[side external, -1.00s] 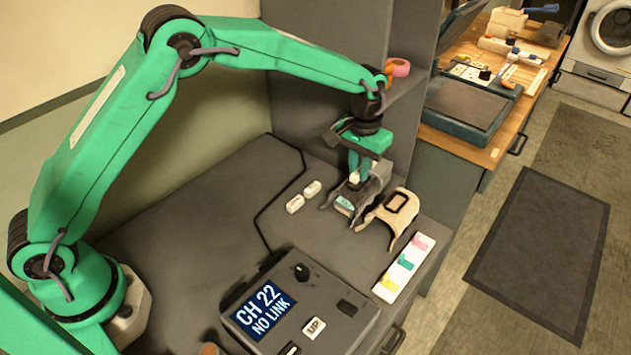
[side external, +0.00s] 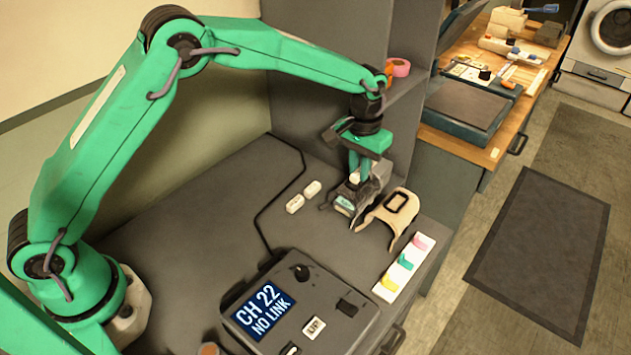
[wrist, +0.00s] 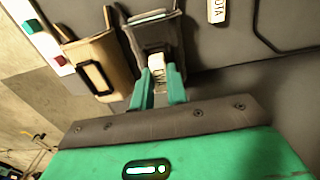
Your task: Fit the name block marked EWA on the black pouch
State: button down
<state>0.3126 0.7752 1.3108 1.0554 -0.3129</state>
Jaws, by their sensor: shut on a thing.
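My gripper (wrist: 160,88) is shut on a small white block (wrist: 157,62), held at the face of the dark grey-black pouch (wrist: 170,30). The marking on the held block is too blurred to read. In the side view my gripper (side external: 357,177) reaches down over the black pouch (side external: 376,186) and hides part of it. A pale teal patch (side external: 345,203) shows at the pouch's lower front. I cannot tell whether the block touches the pouch. Two other white blocks (side external: 295,203) (side external: 312,188) lie on the table left of it; one with partly cut-off letters shows in the wrist view (wrist: 217,10).
A tan pouch (side external: 399,208) with a black frame stands close on the right. A white strip (side external: 404,266) with pink, green and yellow tabs lies at the table's edge. A control box (side external: 300,305) reading "CH 22 NO LINK" sits in front. The table's left is clear.

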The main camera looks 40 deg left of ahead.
jog(key=shift+f, duration=0.5)
dwell(0.4)
jog(key=c, duration=1.3)
grip_release()
jog(key=shift+r, duration=0.1)
jog(key=shift+r, duration=3.8)
